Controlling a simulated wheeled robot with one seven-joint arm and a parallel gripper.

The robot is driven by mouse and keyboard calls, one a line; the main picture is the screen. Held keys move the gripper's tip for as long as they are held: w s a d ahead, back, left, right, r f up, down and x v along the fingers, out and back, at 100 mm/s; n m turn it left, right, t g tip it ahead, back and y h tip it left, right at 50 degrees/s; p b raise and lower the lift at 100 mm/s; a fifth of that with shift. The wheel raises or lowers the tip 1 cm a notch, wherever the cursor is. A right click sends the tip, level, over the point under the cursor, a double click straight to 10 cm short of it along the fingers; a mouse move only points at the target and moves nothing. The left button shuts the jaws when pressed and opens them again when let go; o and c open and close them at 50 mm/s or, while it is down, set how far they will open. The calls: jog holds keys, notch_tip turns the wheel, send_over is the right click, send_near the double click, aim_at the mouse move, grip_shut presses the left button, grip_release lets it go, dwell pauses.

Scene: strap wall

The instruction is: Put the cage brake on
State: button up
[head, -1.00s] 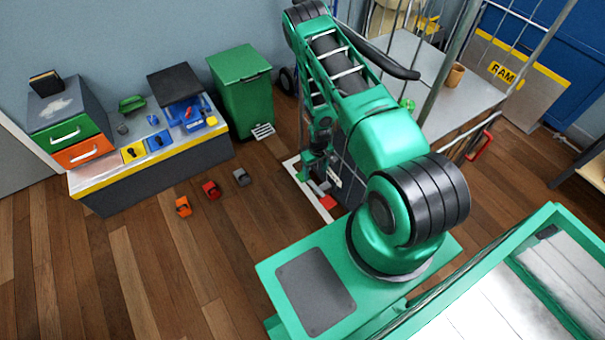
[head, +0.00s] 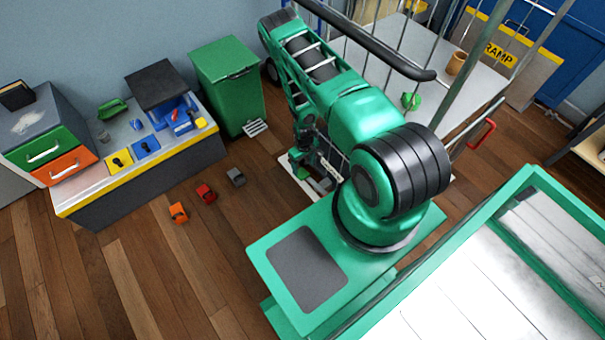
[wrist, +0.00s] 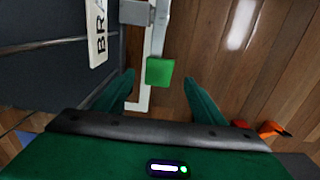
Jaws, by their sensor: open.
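The cage (head: 437,52) of grey upright bars stands at the top of the head view, partly behind my arm. In the wrist view, a white label reading "BRA" (wrist: 97,32), cut off by the edge, is on the dark panel at left. Beside it a grey metal bar (wrist: 158,28) ends in a green pedal-like pad (wrist: 160,71). My gripper (wrist: 159,80) is open, with one finger on each side of the pad's line and no visible contact. In the head view my gripper (head: 306,160) is low beside the cage, and my arm hides the pad.
A green bin (head: 228,87) and a workbench (head: 140,180) stand along the left. Several small toy cars, one of them red (head: 205,193), lie on the floor. A red handle (head: 482,134) is at the cage's right. A green-framed table (head: 480,215) fills the lower right.

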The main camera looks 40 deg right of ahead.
aim_at(304, 175)
notch_tip(304, 175, down, 7)
jog(key=shift+d+f, duration=0.1)
jog(key=shift+f, duration=0.05)
jog(key=shift+c, duration=0.6)
